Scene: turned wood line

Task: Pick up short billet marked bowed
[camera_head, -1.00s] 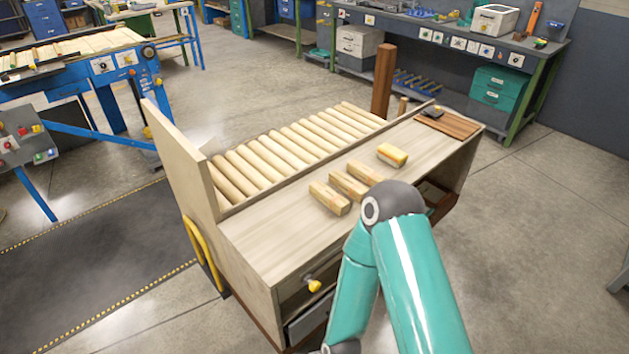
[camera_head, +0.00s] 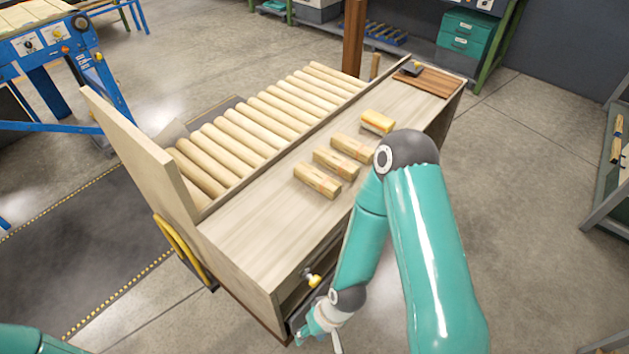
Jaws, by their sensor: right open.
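Three short wooden billets lie in a row on the bench top: a front one (camera_head: 317,181), a middle one (camera_head: 337,164) and a back one (camera_head: 352,147). Faint reddish marks show on them, but I cannot read which says bowed. My right arm passes in front of the bench. My right gripper (camera_head: 319,342) is low at the bottom edge, partly cut off, beside the bench front and below the top, apart from the billets. It is open, with nothing seen in it. Of my left arm only a teal piece shows at the bottom left; its gripper is out of view.
A rack of round wooden rods (camera_head: 240,135) runs along the bench's far side, behind a low rail. A brown slatted board (camera_head: 428,82) with a dark object lies at the back right. The near bench top (camera_head: 250,235) is clear.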

